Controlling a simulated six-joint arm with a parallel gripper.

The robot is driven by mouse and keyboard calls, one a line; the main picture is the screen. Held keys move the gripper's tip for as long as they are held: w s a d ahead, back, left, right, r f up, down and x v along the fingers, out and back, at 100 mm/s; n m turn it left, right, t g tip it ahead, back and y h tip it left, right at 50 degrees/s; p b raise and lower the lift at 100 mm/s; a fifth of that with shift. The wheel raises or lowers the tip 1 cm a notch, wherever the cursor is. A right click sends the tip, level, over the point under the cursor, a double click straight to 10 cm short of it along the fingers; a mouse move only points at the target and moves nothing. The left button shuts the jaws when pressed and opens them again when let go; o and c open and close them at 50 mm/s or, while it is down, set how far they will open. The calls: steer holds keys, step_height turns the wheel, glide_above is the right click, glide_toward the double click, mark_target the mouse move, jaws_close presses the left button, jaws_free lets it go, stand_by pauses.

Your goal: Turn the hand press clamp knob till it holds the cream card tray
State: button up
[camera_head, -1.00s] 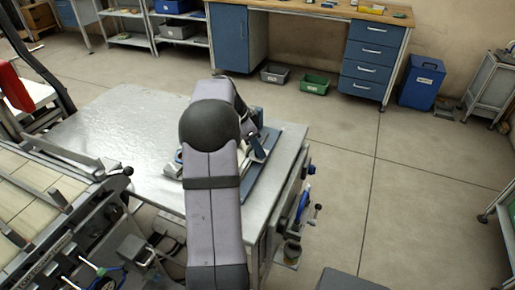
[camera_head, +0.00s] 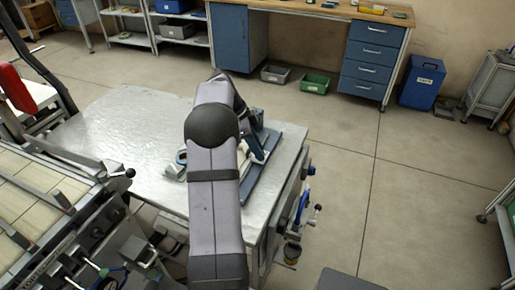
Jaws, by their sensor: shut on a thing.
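A blue-edged press base (camera_head: 262,179) lies near the right edge of the metal table, partly behind my arm. A blue and grey upright part of the press (camera_head: 259,140) shows just right of my arm. A pale flat piece (camera_head: 244,160) shows beside it; I cannot tell whether it is the cream card tray. My arm reaches over the table and bends down at the press. My gripper's fingers are hidden behind my arm and wrist. The clamp knob and whatever touches it are hidden too.
The metal table (camera_head: 120,135) is mostly bare to the left. A roller machine (camera_head: 40,210) stands at the lower left. Tools hang on the table's right side (camera_head: 302,205). A blue bin (camera_head: 422,82) and a workbench stand behind, with open floor at right.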

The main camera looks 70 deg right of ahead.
steer(key=o, duration=1.1)
steer(key=shift+c, duration=0.2)
steer(key=shift+w+r, duration=0.1)
steer(key=v, duration=0.7)
steer(key=shift+b, duration=0.3)
steer(key=shift+r, duration=0.1)
steer(key=w+a+n+t+p, duration=0.15)
steer(key=w+a+n, duration=0.3)
steer(key=a, duration=0.45)
steer(key=w+a+n+y+p, duration=0.15)
steer(key=w+a+n, duration=0.3)
steer(key=a, duration=0.45)
steer(key=w+a+n+t+p, duration=0.1)
steer(key=w+a+n+p, duration=0.3)
steer(key=a, duration=0.5)
steer(key=s+a+f+n, duration=0.2)
steer(key=s+a+n, duration=0.2)
steer(key=a+n, duration=0.4)
steer(key=s+a+f+n+t, duration=0.1)
steer(key=s+a+f+n, duration=0.1)
steer(key=s+a+n, duration=0.3)
steer(key=a+n, duration=0.4)
steer(key=a, duration=0.5)
steer(key=shift+s+y+p, duration=0.25)
steer(key=shift+y+p, duration=0.05)
steer(key=shift+y, duration=0.05)
